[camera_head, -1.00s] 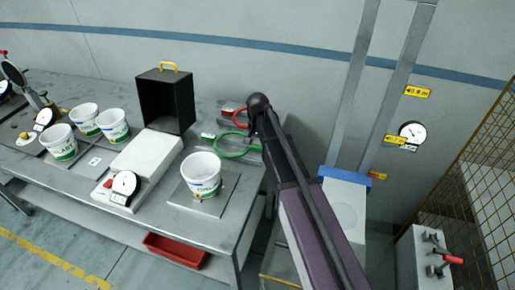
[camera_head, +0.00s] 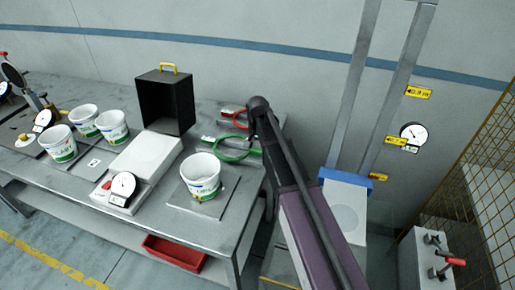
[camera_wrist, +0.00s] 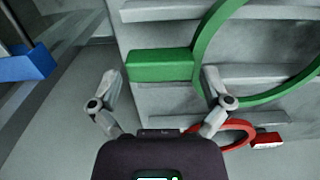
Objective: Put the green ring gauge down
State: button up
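The green ring gauge (camera_head: 232,152) is at the right end of the grey bench, left of my arm. In the wrist view its green block (camera_wrist: 160,65) lies between my fingertips, and part of its ring (camera_wrist: 203,50) curves to the right, partly behind the right finger. My gripper (camera_wrist: 162,78) is open, with a small gap at the block's left end. The fingers do not look closed on it. In the head view the end of my arm hides part of this area, and I cannot tell exactly how the gauge rests.
A red ring (camera_head: 232,115) lies behind the green one; it also shows in the wrist view (camera_wrist: 232,133). A white cup (camera_head: 202,175) stands on a plate to the left. A black box (camera_head: 165,102) stands behind. A blue-topped post (camera_head: 346,182) is right of my arm.

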jog(key=shift+r, duration=0.15)
notch_tip(320, 180, up, 13)
jog(key=p, duration=1.3)
jog(key=shift+f, duration=0.2)
jog(key=shift+w, duration=0.1)
jog(key=shift+d, duration=0.1)
dwell(0.5)
jog(key=s+d+n, duration=0.2)
jog(key=s+d, duration=0.5)
jog(key=s, duration=0.3)
jog(key=s+d+n, duration=0.2)
jog(key=s+d, duration=0.5)
jog(key=s, duration=0.4)
jog(key=shift+s, duration=0.25)
